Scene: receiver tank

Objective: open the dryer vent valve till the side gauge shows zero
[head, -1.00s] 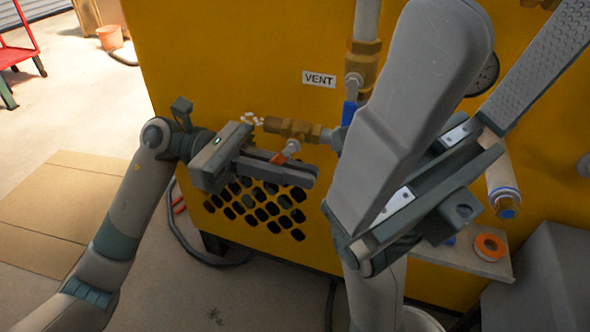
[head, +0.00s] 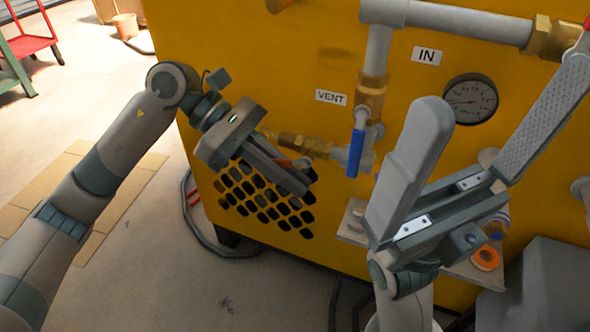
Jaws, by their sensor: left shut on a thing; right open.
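The vent valve is a brass valve (head: 305,146) on a short side branch, under the white VENT label (head: 331,97). My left gripper (head: 300,184) is shut on its small orange handle (head: 284,163), which the fingers mostly hide. A round gauge (head: 471,99) on the yellow panel is now in clear view to the right. Its needle appears to lie toward the left of the dial, but the numbers are too small to read. My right gripper (head: 503,92) is open and empty in front of the panel, its fingers spread to either side of the gauge.
A blue lever (head: 355,152) hangs down on the vertical pipe beside the vent branch. A grey pipe (head: 465,22) runs right above the IN label (head: 426,55). A small shelf with an orange roll (head: 486,258) sits behind my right gripper. Open floor lies left.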

